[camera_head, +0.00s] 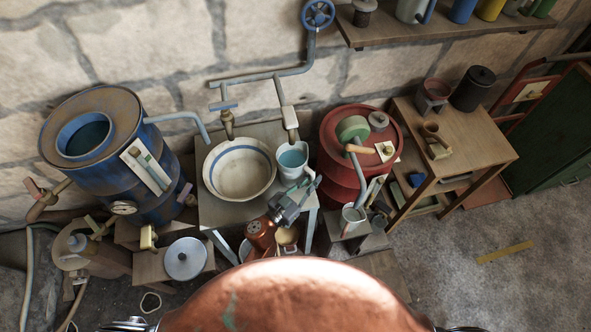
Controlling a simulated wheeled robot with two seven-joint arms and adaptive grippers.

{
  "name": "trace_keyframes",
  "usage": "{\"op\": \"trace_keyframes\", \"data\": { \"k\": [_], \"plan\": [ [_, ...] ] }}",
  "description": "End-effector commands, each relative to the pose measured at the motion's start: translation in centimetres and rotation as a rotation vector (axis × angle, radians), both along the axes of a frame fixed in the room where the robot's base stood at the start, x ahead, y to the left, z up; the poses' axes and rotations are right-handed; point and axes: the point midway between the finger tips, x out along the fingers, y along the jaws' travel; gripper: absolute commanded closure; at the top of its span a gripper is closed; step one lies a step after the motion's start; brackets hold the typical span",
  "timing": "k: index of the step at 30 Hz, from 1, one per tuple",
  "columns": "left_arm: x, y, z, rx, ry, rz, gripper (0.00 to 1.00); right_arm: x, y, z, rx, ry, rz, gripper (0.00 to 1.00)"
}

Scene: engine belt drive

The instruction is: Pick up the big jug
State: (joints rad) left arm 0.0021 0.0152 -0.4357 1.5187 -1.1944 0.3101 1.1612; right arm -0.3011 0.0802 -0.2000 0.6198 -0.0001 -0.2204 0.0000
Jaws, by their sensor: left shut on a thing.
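The big jug (291,166) is pale with a blue rim and blue-looking water inside. It appears upright at the right side of the table, beside the white basin (240,184) and below a pipe with a lever. My left gripper (309,186) is at the jug's lower right side, shut on it, apparently at the handle. The exact grip is too small to see. I cannot tell whether the jug touches the table. My right gripper is not in view.
A blue barrel (118,170) stands left and a red barrel (340,174) close on the right. The tap (228,122) and pipe lever (289,117) hang close above. A small cup (353,214) stands lower right. Open floor (470,245) lies at the right.

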Motion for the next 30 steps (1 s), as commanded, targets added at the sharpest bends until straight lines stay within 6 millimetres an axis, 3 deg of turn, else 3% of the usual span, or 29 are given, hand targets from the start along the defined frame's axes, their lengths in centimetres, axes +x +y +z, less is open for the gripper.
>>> {"op": "trace_keyframes", "data": {
  "k": [30],
  "plan": [
    [0.0,-0.1,1.2,-0.001,-0.007,-0.003,1.00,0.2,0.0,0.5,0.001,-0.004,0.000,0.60]
  ]
}}
